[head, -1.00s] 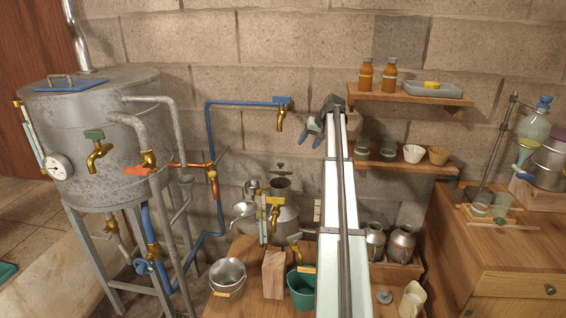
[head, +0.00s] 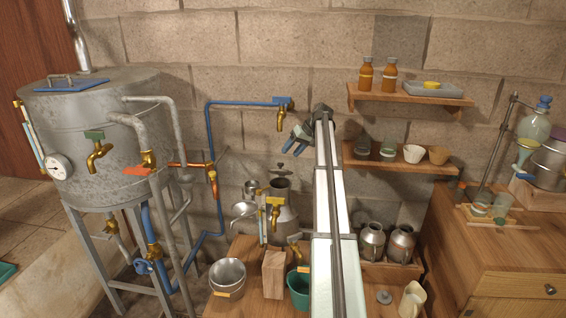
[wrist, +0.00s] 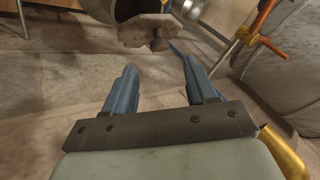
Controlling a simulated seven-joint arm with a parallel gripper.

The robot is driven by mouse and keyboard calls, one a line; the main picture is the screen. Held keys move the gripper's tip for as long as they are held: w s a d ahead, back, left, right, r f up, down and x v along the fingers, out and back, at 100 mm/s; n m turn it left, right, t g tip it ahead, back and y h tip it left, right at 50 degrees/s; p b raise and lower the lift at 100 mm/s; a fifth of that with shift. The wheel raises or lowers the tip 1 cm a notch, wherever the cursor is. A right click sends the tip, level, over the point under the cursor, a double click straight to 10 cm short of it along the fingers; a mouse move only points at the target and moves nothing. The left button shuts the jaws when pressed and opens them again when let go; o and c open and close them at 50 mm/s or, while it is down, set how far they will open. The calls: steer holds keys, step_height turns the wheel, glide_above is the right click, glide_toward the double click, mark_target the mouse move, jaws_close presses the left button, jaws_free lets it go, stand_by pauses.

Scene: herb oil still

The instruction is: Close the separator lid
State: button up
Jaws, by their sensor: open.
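The separator (head: 288,216) is a grey metal can on the wooden bench with brass taps at its front. Its dark top mouth shows, so it is uncovered. Its lid (head: 278,168), a small grey plate with a knob, stands raised behind the mouth. My gripper (head: 296,134) is open and empty, above and slightly right of the lid. In the wrist view, the gripper's blue-grey fingers (wrist: 160,76) are apart. A grey plate with a knob, apparently the lid (wrist: 150,30), lies beyond the fingertips, beside a dark round opening. I see no contact.
A blue pipe with a brass tap (head: 282,116) is left of my gripper. Shelves with bottles (head: 366,74) and cups (head: 413,153) are to the right. A metal pot (head: 228,275), wooden block (head: 273,274) and green bucket (head: 299,290) stand in front of the separator.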

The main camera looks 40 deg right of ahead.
steer(key=x, duration=0.7)
steer(key=shift+f, duration=0.15)
jaws_close()
stand_by(0.4)
